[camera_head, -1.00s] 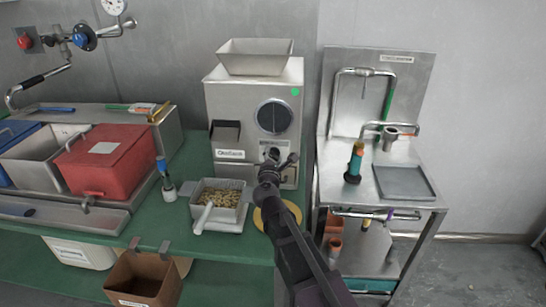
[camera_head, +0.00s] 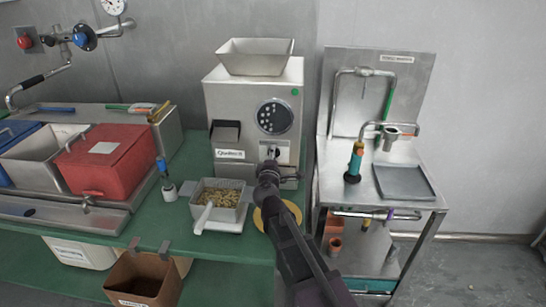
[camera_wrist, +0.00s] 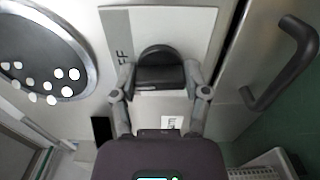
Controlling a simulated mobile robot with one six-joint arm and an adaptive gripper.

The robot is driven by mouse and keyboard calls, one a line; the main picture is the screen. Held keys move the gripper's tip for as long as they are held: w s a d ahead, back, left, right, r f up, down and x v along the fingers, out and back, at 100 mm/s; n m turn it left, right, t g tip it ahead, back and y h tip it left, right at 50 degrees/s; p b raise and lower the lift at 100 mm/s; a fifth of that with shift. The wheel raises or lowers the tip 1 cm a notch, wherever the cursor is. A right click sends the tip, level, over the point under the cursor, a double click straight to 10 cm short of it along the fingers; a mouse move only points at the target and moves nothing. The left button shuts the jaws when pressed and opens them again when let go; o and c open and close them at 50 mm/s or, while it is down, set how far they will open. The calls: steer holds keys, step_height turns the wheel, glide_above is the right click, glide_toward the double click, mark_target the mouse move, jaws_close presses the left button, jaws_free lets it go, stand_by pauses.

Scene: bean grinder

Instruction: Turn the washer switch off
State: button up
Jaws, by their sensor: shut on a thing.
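The switch is a black knob (camera_wrist: 160,62) on a pale plate (camera_wrist: 197,25) on the front of the metal grinder (camera_head: 228,105); I see no washer. Part of the lettering, "FF", shows left of the knob in the wrist view. My gripper (camera_wrist: 159,78) is shut on the knob, one finger at each side; its lower part is covered. In the head view my gripper (camera_head: 274,166) is at the machine's lower front, and the knob (camera_head: 274,152) shows just above it. A round disc (camera_head: 273,116) with pale dots is above the switch.
A dark curved handle (camera_wrist: 285,65) is close right of my gripper in the wrist view. A tray of beans (camera_head: 220,192) with a scoop stands left of my arm. A yellow disc (camera_head: 262,222) lies beneath it. A metal stand (camera_head: 420,205) is at right.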

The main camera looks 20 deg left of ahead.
steer(key=shift+w+a+m, duration=0.1)
steer(key=shift+m, duration=0.3)
steer(key=o, duration=1.2)
steer(key=shift+c, duration=0.2)
steer(key=v, duration=1.2)
steer(key=shift+d, duration=0.2)
